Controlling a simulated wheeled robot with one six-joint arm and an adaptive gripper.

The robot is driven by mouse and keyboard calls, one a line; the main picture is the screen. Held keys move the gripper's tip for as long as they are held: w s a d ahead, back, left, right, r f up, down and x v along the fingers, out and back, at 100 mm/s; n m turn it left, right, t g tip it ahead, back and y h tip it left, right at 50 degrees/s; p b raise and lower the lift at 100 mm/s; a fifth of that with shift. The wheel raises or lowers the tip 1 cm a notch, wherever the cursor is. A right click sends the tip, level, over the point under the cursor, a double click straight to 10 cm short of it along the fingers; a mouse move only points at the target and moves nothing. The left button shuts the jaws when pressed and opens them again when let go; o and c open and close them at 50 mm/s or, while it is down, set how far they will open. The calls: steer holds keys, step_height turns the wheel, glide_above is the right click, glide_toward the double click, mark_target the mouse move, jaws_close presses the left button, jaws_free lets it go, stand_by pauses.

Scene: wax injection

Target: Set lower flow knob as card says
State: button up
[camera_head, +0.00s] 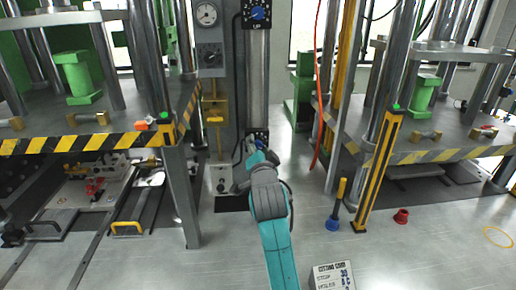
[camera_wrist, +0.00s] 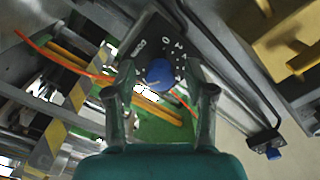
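The lower flow knob (camera_wrist: 160,75) is a blue round knob with a pale pointer line on a dark dial plate (camera_wrist: 150,42) with white marks, seen turned in the wrist view. My gripper (camera_wrist: 158,75) is open, one finger on each side of the knob, with gaps showing; contact is not visible. In the head view my gripper (camera_head: 256,145) is at the lower dial at the column's foot, largely hidden by my teal arm. The upper blue knob (camera_head: 258,13) is high on the column. The setting card (camera_head: 333,277) is at the bottom edge, cut off; its setting is unreadable.
Presses with striped tables (camera_head: 75,144) stand left and right. A gauge (camera_head: 207,14) and yellow handle (camera_head: 215,110) are left of the column. An orange hose (camera_head: 317,90) hangs right. A blue-based yellow-handled tool (camera_head: 336,210) and red cup (camera_head: 401,216) stand on the floor.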

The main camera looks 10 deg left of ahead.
jaws_close()
steer(key=shift+n, duration=0.4)
steer(key=n, duration=0.4)
steer(key=shift+n, duration=6.4)
